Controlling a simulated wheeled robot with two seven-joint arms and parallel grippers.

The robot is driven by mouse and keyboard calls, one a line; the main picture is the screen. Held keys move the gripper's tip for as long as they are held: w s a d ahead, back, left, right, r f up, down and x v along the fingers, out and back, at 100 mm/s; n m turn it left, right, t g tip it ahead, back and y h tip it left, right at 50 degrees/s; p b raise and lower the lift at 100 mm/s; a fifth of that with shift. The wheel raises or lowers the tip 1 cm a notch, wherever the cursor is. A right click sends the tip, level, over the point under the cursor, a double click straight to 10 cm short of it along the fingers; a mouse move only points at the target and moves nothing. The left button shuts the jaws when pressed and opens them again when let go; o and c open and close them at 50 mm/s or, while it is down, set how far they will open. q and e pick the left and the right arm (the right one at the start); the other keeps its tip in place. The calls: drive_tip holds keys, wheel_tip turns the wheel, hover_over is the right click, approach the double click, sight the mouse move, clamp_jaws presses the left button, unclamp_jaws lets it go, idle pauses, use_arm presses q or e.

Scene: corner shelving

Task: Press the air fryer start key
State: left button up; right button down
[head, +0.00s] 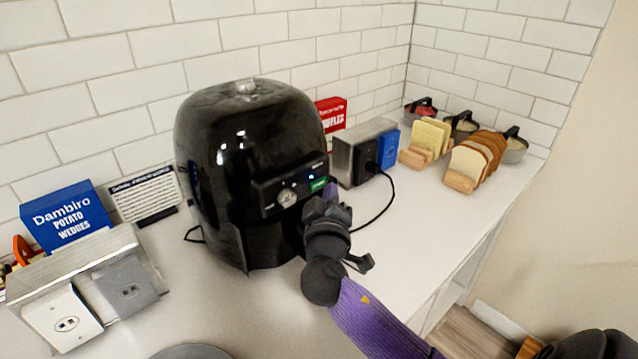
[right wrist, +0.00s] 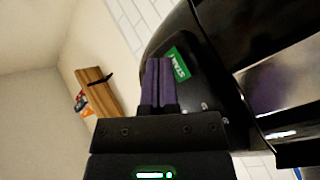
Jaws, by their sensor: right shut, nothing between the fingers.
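The black, rounded air fryer (head: 225,150) stands on the white counter, with a control panel holding a dial and a green start key (head: 318,184). In the right wrist view, the green key (right wrist: 180,66) reads START, on the dark air fryer (right wrist: 212,60). My right gripper (head: 332,192) is at the panel's lower right, its purple fingers shut and empty. In the right wrist view, the shut fingertips (right wrist: 158,64) are just left of the key; I cannot tell whether they touch the fryer. My left gripper is not in view.
A metal outlet box (head: 357,150) with a plugged-in black cord stands right of the fryer. Another outlet box (head: 75,262) and a blue potato wedges box (head: 66,215) are at left.

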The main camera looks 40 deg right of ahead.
drive_tip(key=shift+w, duration=0.45)
drive_tip(key=shift+w+b, duration=0.3)
idle(0.5)
drive_tip(key=shift+s, duration=0.75)
drive_tip(key=s+p, duration=0.1)
drive_tip(key=s, duration=0.4)
drive_tip(key=shift+d, duration=0.2)
